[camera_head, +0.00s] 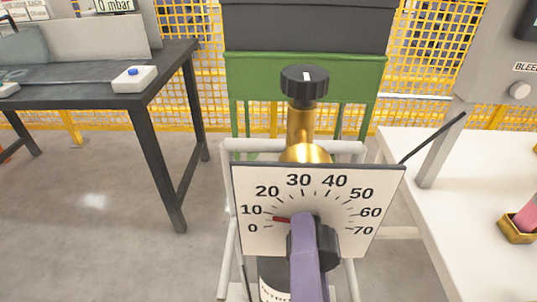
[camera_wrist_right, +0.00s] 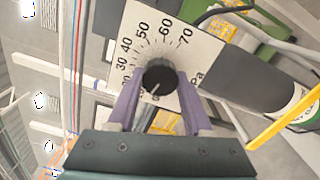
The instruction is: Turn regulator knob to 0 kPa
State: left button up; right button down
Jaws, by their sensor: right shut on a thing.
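The regulator's square white dial plate (camera_head: 255,184) faces me in the middle of the head view, with black numbers from 0 to 70. Its red pointer (camera_head: 282,220) points left, between 0 and 10. The black regulator knob (camera_head: 326,244) is partly hidden by my right gripper (camera_head: 303,222), whose purple finger is in front of it. In the right wrist view the knob (camera_wrist_right: 158,77) sits between the two purple fingers of my right gripper (camera_wrist_right: 160,88), which is shut on it. The plate (camera_wrist_right: 120,22) shows behind it. My left gripper is not in view.
A brass valve (camera_head: 301,125) with a black top knob (camera_head: 305,82) stands behind the plate, in a pale tube frame (camera_head: 228,147). A dark table (camera_head: 158,96) is at left, a white bench (camera_head: 455,215) at right, a yellow fence (camera_head: 425,50) behind. Open floor lies at left.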

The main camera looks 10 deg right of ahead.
jog(key=n+p, duration=0.1)
jog(key=n, duration=0.4)
jog(key=shift+n+p, duration=0.3)
jog(key=shift+p, duration=0.05)
dwell(0.4)
jog(key=shift+c, duration=1.5)
grip_release()
jog(key=shift+s, duration=0.1)
jog(key=b+v, duration=0.2)
jog(key=v, duration=0.8)
